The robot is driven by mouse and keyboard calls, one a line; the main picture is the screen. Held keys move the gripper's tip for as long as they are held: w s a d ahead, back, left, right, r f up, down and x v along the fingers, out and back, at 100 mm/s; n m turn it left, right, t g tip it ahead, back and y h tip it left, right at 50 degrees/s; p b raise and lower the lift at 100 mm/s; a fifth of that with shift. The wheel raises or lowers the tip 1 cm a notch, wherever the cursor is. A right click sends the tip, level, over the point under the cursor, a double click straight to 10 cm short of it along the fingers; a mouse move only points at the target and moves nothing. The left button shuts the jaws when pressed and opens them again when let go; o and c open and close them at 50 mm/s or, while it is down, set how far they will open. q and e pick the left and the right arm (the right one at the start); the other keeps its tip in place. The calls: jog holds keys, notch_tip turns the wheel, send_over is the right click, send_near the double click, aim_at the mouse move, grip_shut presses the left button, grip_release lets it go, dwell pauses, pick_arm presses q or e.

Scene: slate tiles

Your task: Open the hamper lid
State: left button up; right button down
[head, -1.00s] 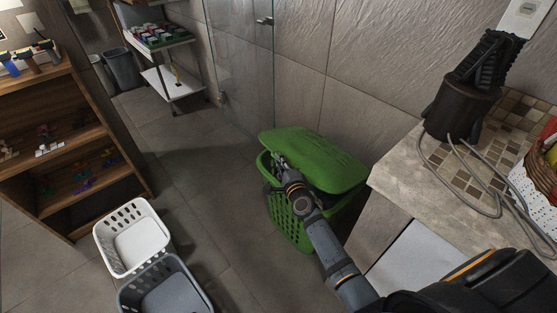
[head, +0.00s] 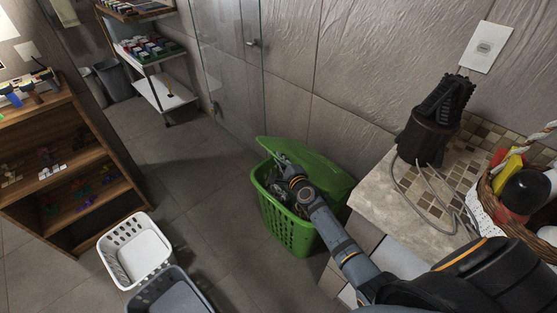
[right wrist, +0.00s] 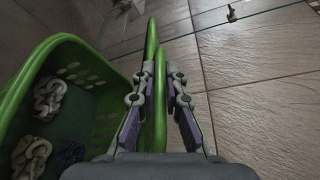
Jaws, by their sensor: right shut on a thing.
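The green hamper (head: 285,222) stands on the floor by the tiled wall. Its green lid (head: 322,170) is tilted up, leaving a gap at the front-left side. My right gripper (head: 281,164) is at the lid's raised edge. In the right wrist view, the fingers (right wrist: 159,76) are shut on the lid (right wrist: 160,110), which shows nearly edge-on. The open hamper (right wrist: 95,75) shows to the left there, with grey and dark items inside. My forearm hides part of the hamper and lid in the head view. My left gripper is not in view.
A counter (head: 378,195) with a dark ribbed object (head: 432,125), a cable and a wicker basket (head: 488,190) is to the right. White (head: 135,250) and grey (head: 170,290) baskets stand left on the floor. A glass panel (head: 228,70) is behind. Floor left of the hamper is clear.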

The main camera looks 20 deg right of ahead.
jog(key=shift+d+r, duration=0.15)
jog(key=shift+r, duration=0.05)
dwell(0.3)
jog(key=c, duration=1.4)
grip_release()
jog(key=s+r+p, duration=0.1)
jog(key=s+p, duration=0.1)
jog(key=s, duration=1)
jog(key=shift+r, duration=0.4)
